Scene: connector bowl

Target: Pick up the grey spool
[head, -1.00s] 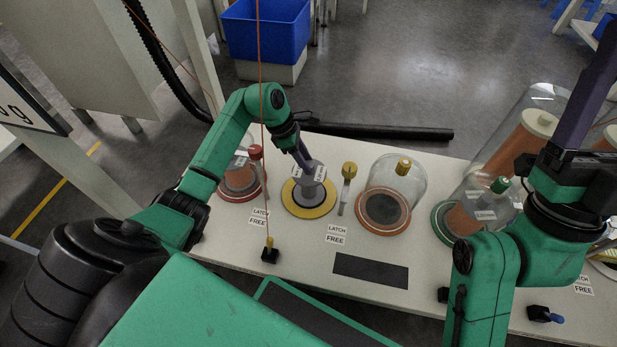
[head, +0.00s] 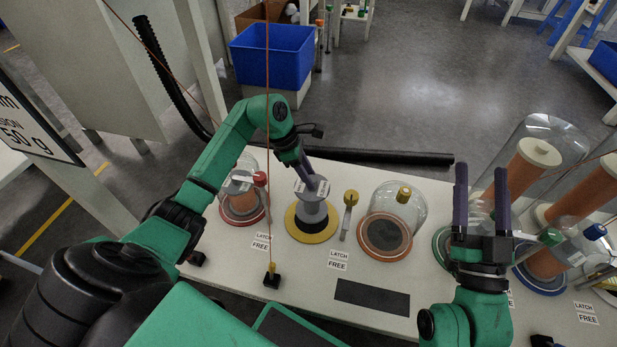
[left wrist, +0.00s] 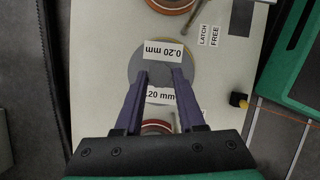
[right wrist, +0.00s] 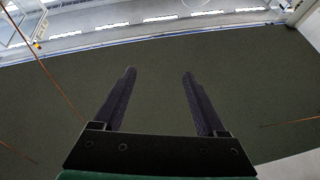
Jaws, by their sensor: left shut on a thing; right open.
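The grey spool (head: 312,211) with white 0.20 mm labels is upright over a round yellow-rimmed base (head: 291,224) in the head view. A dark pad shows below its lower end, so it appears slightly raised. My left gripper (head: 312,180) is shut on the spool's top from above. In the left wrist view the grey flange (left wrist: 137,68) shows beyond the left fingertips (left wrist: 160,72). My right gripper (head: 482,190) is open and empty, its fingers pointing up at the right. The right wrist view shows nothing between its fingers (right wrist: 158,75).
A yellow-topped latch post (head: 348,214) stands between. Tall domes over orange spools (head: 525,170) crowd the right. A dark strip (head: 372,297) lies in front.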

